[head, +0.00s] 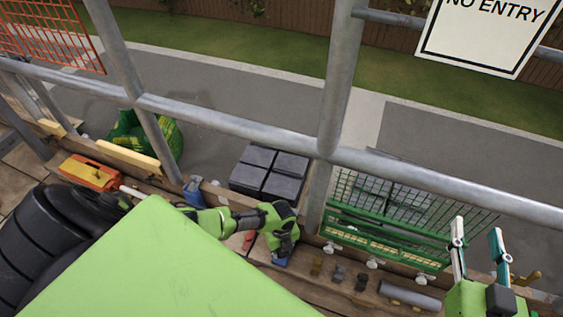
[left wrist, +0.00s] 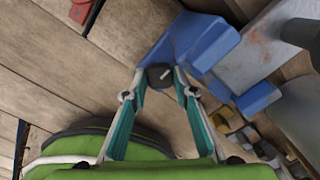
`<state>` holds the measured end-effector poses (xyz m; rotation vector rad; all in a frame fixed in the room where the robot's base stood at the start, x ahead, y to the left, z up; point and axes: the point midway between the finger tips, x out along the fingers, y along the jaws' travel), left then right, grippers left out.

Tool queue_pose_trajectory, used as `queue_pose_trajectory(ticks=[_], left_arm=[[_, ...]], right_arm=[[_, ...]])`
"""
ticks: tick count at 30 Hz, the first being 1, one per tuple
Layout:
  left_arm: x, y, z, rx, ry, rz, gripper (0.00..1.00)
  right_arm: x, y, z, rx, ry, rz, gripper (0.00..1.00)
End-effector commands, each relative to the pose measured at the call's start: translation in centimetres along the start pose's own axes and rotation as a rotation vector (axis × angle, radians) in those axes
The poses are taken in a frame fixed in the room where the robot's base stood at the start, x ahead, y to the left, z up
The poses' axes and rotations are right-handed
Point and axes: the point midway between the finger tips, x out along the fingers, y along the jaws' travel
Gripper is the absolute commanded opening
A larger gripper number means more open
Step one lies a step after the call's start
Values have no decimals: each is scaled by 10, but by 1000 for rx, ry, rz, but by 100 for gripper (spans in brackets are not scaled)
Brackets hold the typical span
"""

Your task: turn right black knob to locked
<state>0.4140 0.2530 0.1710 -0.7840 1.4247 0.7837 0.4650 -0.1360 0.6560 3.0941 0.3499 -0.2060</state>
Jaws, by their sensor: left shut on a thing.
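The black knob (left wrist: 159,75), with a short white mark on its face, sits on a blue fitting (left wrist: 205,40) in the left wrist view. My left gripper (left wrist: 160,88) has its teal fingers on either side of the knob and is shut on it. In the head view, my left gripper (head: 281,240) points down over a blue part (head: 280,261), and its fingers and the knob are hidden there. No lock label is readable. My right gripper (head: 477,232) is open and empty at the lower right.
Another blue fitting (head: 194,190) stands further left on the wooden planks. Grey scaffold rails (head: 240,122) cross above. Dark tiles (head: 268,172), a green wire basket (head: 385,238), an orange level (head: 90,171) and a grey tube (head: 410,296) are around. Small metal pieces (head: 338,274) lie right of my left gripper.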

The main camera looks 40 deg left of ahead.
Motion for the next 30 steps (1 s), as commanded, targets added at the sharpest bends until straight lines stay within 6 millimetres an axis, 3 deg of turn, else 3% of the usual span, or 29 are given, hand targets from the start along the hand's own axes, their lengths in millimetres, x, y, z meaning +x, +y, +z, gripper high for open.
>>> queue_pose_trajectory(ticks=[2, 3, 5, 20, 30], left_arm=[[0, 0, -2, 3, 2, 0, 4], [0, 0, -2, 3, 2, 0, 28], [0, 0, -2, 2, 2, 0, 42], [-7, 0, 1, 0, 0, -1, 42], [-53, 0, 1, 3, -1, -2, 42]], right_arm=[[0, 0, 0, 0, 0, 0, 40], [0, 0, 0, 0, 0, 0, 40], [0, 0, 0, 0, 0, 0, 40], [0, 0, 0, 0, 0, -1, 40], [0, 0, 0, 0, -1, -1, 40]])
